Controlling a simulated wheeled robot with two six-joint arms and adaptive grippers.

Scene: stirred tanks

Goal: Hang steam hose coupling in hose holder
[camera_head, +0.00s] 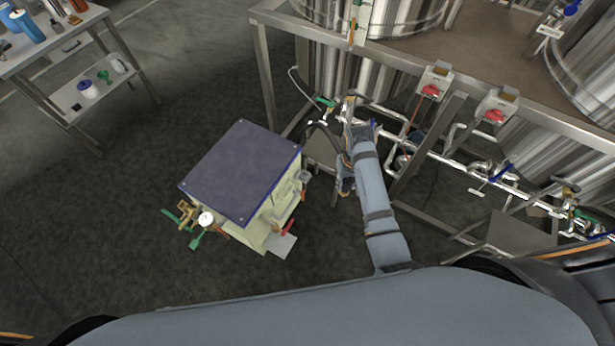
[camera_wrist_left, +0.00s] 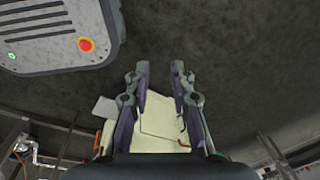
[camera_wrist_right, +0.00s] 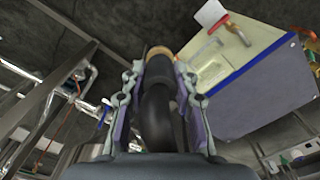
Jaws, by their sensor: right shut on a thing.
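My right gripper (camera_wrist_right: 165,58) is shut on the steam hose coupling (camera_wrist_right: 158,52), a brass-coloured end on a thick black hose (camera_wrist_right: 157,115) that runs between the fingers in the right wrist view. In the head view my right gripper (camera_head: 346,178) hangs between the pale blue-topped unit and the tank frame. The black hose (camera_head: 321,126) curves beside it there, and the coupling is too small to tell. My left gripper (camera_wrist_left: 160,68) is open and empty in the left wrist view, and is not seen in the head view. I cannot make out the hose holder for certain.
The blue-topped unit (camera_head: 240,170) stands left of my right arm, with valves and handles on its sides. The steel tank frame (camera_head: 262,75) with pipes and red switches (camera_head: 431,91) stands at the right. A side table (camera_head: 65,50) is at the upper left. Dark floor lies between.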

